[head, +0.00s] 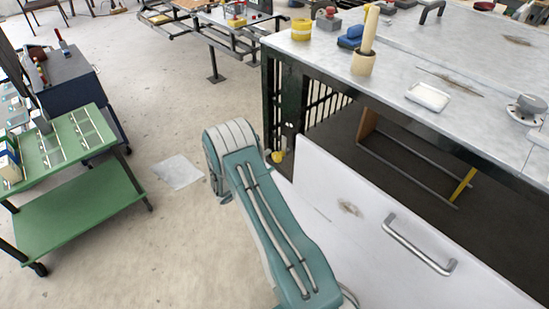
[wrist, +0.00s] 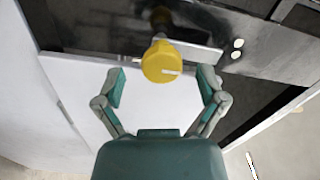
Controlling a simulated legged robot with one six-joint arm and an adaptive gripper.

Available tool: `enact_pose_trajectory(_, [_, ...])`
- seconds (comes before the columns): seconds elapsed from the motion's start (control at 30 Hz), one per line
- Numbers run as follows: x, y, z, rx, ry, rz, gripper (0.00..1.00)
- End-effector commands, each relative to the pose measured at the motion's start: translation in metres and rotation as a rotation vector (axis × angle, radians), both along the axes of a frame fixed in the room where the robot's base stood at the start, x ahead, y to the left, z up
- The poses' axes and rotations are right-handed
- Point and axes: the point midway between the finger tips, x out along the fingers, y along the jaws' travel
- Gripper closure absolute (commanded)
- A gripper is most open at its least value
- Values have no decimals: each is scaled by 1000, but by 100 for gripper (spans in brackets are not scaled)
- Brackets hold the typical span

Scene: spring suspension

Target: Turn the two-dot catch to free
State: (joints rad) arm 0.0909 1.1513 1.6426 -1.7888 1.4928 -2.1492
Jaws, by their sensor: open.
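A pale bar (wrist: 198,51) runs behind the knob to the right. The knob also shows small in the head view (head: 277,156), at the bench's near corner. My gripper (wrist: 161,80) is open, with one finger on each side of the knob and a gap to each. The head view does not show my fingers clearly.
A white panel with a metal handle (head: 418,246) leans out from the bench (head: 460,55), right of my arm. A green cart (head: 75,205) stands at the left. A pale sheet (head: 178,172) lies on the floor. The floor between cart and arm is otherwise clear.

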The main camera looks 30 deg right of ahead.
Motion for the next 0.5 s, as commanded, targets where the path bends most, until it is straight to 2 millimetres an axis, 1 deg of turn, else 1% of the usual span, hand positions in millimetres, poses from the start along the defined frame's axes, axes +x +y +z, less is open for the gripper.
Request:
enact_pose_trajectory(0.03, [0,13,0,1,1,5,10])
enact_pose_trajectory(0.1, [-2,28,0,1,1,6,10])
enact_pose_trajectory(0.3, [-8,67,-1,1,1,5,10])
enact_pose_trajectory(0.4, [-10,81,-1,1,1,4,10])
enact_pose_trajectory(0.5, [-11,89,-2,1,1,3,10])
